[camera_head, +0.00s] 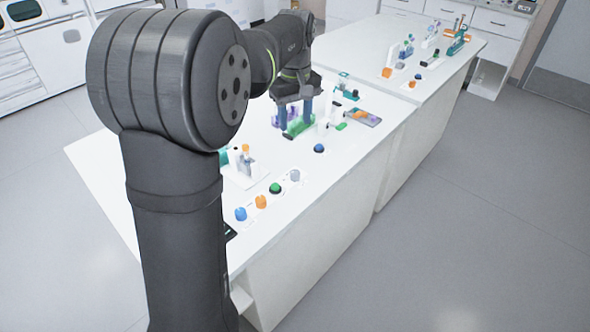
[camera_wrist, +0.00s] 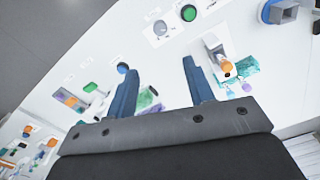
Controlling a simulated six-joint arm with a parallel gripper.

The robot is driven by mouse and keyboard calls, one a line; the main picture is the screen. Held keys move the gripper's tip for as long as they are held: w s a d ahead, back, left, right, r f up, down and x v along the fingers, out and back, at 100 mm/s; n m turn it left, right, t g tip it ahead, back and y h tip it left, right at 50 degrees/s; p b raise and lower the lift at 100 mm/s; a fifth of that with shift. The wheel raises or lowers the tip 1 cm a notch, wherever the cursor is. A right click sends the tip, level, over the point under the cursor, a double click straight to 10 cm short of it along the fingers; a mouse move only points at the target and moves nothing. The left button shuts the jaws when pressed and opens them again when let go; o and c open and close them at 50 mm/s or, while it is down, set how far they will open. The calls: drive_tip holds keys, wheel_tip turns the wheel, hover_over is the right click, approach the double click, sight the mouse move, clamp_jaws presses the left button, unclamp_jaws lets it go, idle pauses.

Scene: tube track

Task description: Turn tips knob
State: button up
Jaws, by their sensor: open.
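Several round knobs sit on the white bench; their labels are too small to read, so I cannot tell which is the tips knob. In the head view a blue knob (camera_head: 240,214), an orange knob (camera_head: 261,201), a green knob (camera_head: 275,188) and a grey knob (camera_head: 295,175) form a row. Another blue knob (camera_head: 319,148) stands apart, and shows beside my left fingertip in the wrist view (camera_wrist: 122,68). My gripper (camera_head: 295,114) is open over the bench, beyond the row. In the wrist view, the grey (camera_wrist: 160,28) and green (camera_wrist: 188,13) knobs lie beyond my open fingertips (camera_wrist: 159,66).
Green and purple items (camera_wrist: 148,98) lie below my fingers. A small device with an orange top (camera_wrist: 227,67) stands right of my right finger. A flat tray with coloured parts (camera_head: 362,117) lies right of the gripper. Bench space around the lone blue knob is clear.

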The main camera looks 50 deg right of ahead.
drive_tip(key=n, duration=0.7)
approach(295, 172)
wheel_tip(295, 172, down, 9)
drive_tip(key=shift+f, duration=0.1)
drive_tip(key=c, duration=1)
